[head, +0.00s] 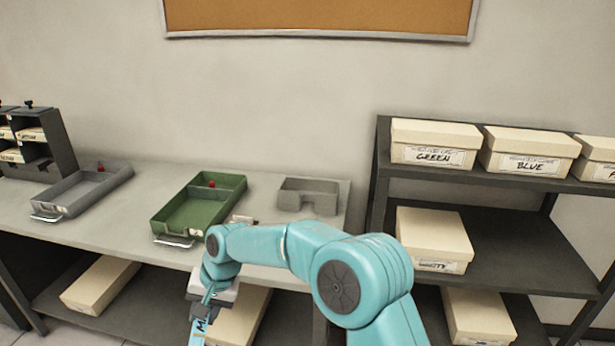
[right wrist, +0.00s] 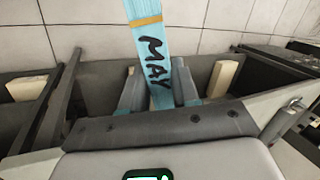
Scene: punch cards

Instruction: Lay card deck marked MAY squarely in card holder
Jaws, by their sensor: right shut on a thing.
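The card deck marked MAY is a light blue block with a yellow band and dark lettering, seen in the right wrist view (right wrist: 150,50). My right gripper (right wrist: 158,88) is shut on it, one finger on each side. In the head view the deck (head: 198,331) hangs at the bottom, below my right wrist and in front of the table's front edge, partly cut off by the frame. The grey card holder (head: 308,188), a low box with a notched front, stands empty-looking on the table's right end, behind and to the right of the deck. My left gripper is not in view.
On the table (head: 135,225) stand a green tray (head: 172,226) with a red knob and a grey tray (head: 75,205). A dark rack (head: 62,150) is at far left. A shelf (head: 378,150) with labelled boxes stands right of the table. Boxes lie on the undershelf.

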